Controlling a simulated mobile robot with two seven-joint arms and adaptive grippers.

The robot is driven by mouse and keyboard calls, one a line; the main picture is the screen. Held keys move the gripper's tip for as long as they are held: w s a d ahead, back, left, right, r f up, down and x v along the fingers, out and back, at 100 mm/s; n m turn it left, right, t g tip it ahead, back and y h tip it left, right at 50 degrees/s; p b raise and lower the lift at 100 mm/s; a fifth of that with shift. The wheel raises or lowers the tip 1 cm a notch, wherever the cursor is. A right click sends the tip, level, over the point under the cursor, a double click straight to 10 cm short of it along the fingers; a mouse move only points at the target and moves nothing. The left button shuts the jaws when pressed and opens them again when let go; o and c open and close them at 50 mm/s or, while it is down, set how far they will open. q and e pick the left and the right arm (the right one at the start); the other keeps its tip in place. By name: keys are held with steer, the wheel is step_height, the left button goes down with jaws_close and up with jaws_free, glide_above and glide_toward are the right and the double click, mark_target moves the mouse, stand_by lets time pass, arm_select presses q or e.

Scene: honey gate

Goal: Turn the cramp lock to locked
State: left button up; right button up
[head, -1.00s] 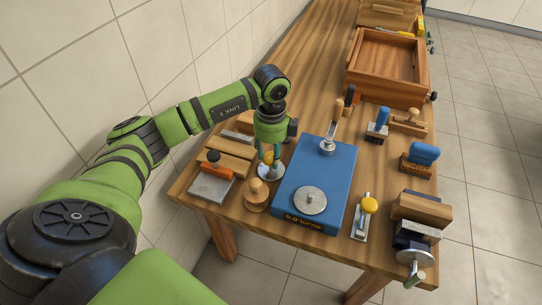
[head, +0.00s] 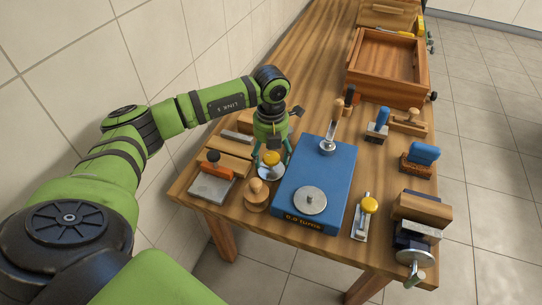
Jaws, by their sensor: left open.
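A yellow knob (head: 271,158) stands on a round silver disc (head: 270,173) left of the blue box; I cannot tell for certain that it is the cramp lock, and no locked mark is readable. My left gripper (head: 272,158) is open above the disc, with its dark green fingers on either side of the knob. Whether the fingers touch it is not clear. A second yellow knob (head: 369,205) sits on a narrow metal plate right of the blue box. My right gripper is not in view.
The blue box (head: 315,180) carries a round metal disc, an upright lever and the text "0.0 turns". A wooden knob (head: 257,193) stands close in front of the silver disc. An orange-handled tool (head: 213,170) lies left. An open wooden drawer box (head: 387,65) stands behind.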

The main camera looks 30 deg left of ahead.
mark_target(271, 156)
arm_select(q)
steer(key=shift+o, duration=0.9)
steer(key=shift+d+r, duration=0.1)
steer(key=shift+r, duration=0.15)
step_height(271, 156, up, 7)
steer(key=p, duration=0.5)
steer(key=shift+p, duration=0.35)
steer(key=shift+f, duration=0.2)
